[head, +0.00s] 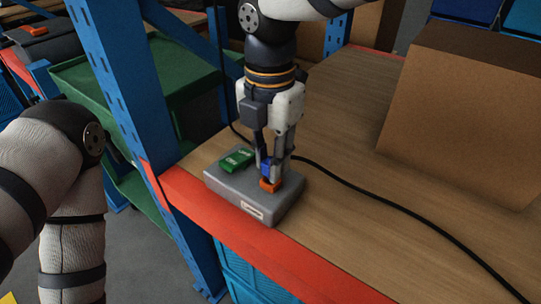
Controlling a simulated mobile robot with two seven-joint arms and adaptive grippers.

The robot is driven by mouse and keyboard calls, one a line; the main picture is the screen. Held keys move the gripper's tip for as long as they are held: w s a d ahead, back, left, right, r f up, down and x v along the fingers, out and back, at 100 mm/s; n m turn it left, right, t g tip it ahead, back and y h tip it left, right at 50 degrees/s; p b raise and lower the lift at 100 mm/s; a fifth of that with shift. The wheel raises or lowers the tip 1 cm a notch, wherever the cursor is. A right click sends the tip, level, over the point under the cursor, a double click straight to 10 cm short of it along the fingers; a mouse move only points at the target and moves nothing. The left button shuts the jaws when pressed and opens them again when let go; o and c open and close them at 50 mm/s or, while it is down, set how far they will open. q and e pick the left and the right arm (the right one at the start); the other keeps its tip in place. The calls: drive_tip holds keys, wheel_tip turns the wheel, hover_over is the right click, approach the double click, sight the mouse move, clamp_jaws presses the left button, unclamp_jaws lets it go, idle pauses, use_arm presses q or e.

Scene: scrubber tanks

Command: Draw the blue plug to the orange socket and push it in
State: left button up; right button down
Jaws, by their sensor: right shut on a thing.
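The blue plug (266,165) is between the fingertips of my right gripper (271,165), which is shut on it. The orange socket (270,186) sits on top of a grey box (238,197) near the table's front edge. The plug is directly above the socket and looks in contact with it; how deep it sits I cannot tell. A black cable (390,203) runs from behind the gripper across the table to the lower right. My left arm shows at the left, but its gripper is out of view.
A green connector (236,160) is on the same grey box, left of the socket. A large cardboard box (460,120) stands on the wooden table (340,135) at the right. A blue rack post (125,85) rises left of the grey box. The table's middle is free except for the cable.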

drive_tip(key=shift+f, duration=0.2)
idle(0.3)
drive_tip(key=shift+f, duration=0.75)
drive_tip(key=c, duration=0.9)
unclamp_jaws()
wheel_tip(320, 180, up, 9)
drive_tip(key=shift+f+p, duration=0.2)
drive_tip(key=shift+p, duration=0.25)
